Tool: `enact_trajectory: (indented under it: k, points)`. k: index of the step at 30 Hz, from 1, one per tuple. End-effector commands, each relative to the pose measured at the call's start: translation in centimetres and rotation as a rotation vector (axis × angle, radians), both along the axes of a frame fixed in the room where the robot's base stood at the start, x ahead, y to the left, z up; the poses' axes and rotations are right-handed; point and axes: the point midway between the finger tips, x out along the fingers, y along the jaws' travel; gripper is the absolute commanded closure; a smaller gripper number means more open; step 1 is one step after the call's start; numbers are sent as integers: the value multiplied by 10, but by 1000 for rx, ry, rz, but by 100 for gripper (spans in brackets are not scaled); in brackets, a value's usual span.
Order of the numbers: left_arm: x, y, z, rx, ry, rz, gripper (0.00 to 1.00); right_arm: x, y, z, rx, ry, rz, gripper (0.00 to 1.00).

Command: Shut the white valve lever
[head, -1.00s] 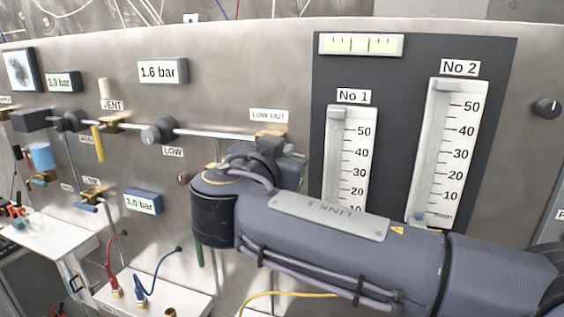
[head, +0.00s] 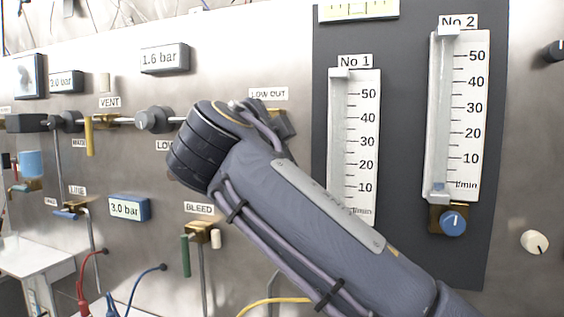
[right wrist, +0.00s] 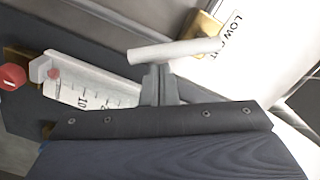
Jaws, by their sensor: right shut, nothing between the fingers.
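A white lever (right wrist: 172,51) sits on a brass valve (right wrist: 208,32) beside the LOW OUT label in the right wrist view. The lever sticks out from the brass body toward the left of that picture. My right gripper (right wrist: 160,75) is shut and empty, its fingertips right at the lever's side. I cannot tell whether they touch it. In the head view my right arm covers most of the LOW OUT valve (head: 286,122), and its lever and my right gripper are hidden. My left gripper is in neither current view.
Flowmeters No 1 (head: 352,140) and No 2 (head: 460,110) stand on the dark panel at right. A VENT valve (head: 112,121) with a yellow lever is at left.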

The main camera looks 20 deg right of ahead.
Motion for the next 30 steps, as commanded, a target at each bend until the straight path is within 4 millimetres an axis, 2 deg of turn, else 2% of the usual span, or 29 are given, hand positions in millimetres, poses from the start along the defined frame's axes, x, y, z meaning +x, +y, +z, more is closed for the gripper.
enact_trajectory:
  k: [1,9,17,30]
  points:
    - [0,0,-15,0,0,0,41,1,3,-10,38,-26,3,100]
    - [0,0,-40,0,0,0,41,7,11,-17,237,-162,2,100]
    - [0,0,-51,0,0,0,41,12,18,-19,381,-259,3,100]
    - [0,0,-56,0,0,0,41,15,22,-20,376,-254,2,100]
